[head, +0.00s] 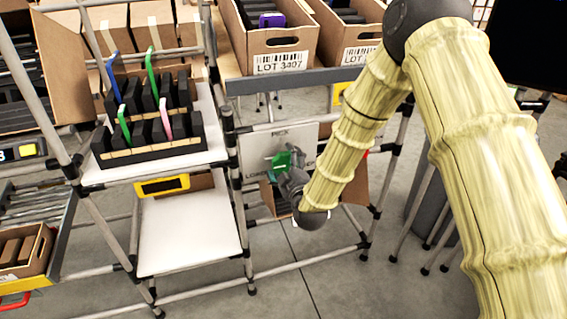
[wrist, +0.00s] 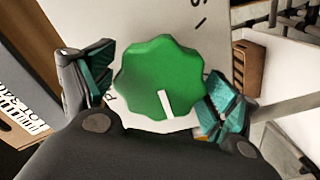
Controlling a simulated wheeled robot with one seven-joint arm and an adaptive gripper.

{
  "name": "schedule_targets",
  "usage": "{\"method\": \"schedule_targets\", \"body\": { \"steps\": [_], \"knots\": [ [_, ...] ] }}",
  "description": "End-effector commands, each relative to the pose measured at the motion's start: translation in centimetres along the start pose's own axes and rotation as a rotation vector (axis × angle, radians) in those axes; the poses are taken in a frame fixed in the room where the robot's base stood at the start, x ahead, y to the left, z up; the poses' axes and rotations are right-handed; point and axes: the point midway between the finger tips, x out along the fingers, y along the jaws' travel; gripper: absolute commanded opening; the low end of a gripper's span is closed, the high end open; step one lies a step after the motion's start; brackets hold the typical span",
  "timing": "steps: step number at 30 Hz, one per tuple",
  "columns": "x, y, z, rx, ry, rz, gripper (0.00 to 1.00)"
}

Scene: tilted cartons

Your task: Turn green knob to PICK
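The green knob (wrist: 160,72) has a scalloped rim and a white pointer mark that points down in the wrist view, slightly right. It sits on a pale panel (head: 256,149) with PICK printed at the top and a partly hidden label at the lower left. In the head view the knob (head: 291,157) is partly covered by my gripper (head: 286,163). In the wrist view my gripper (wrist: 162,88) has its teal-padded fingers on opposite sides of the knob. The right pad looks very close to the rim; whether both pads press on it is unclear.
Left of the panel stands a rack shelf (head: 205,153) with a black slotted holder (head: 150,142). A yellow-framed display (head: 162,186) hangs below it. Cardboard bins (head: 277,63) sit above the panel. Frame tubes (head: 236,165) run close beside it. A carton (head: 353,188) is below right.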

Motion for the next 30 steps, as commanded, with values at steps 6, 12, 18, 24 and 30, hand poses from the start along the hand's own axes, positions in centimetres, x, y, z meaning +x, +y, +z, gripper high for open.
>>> {"method": "schedule_targets", "body": {
  "steps": [6,12,18,24,30],
  "knots": [
    [-0.01,0.01,-0.01,0.0,0.0,0.0,0.46],
    [-0.01,0.01,-0.01,0.009,0.0,0.0,0.46],
    [0.0,0.03,0.01,0.067,0.0,0.001,0.46],
    [0.01,0.05,0.0,0.201,0.001,0.001,0.46],
    [0.01,0.15,0.12,0.385,0.0,0.002,0.46]
  ]
}}
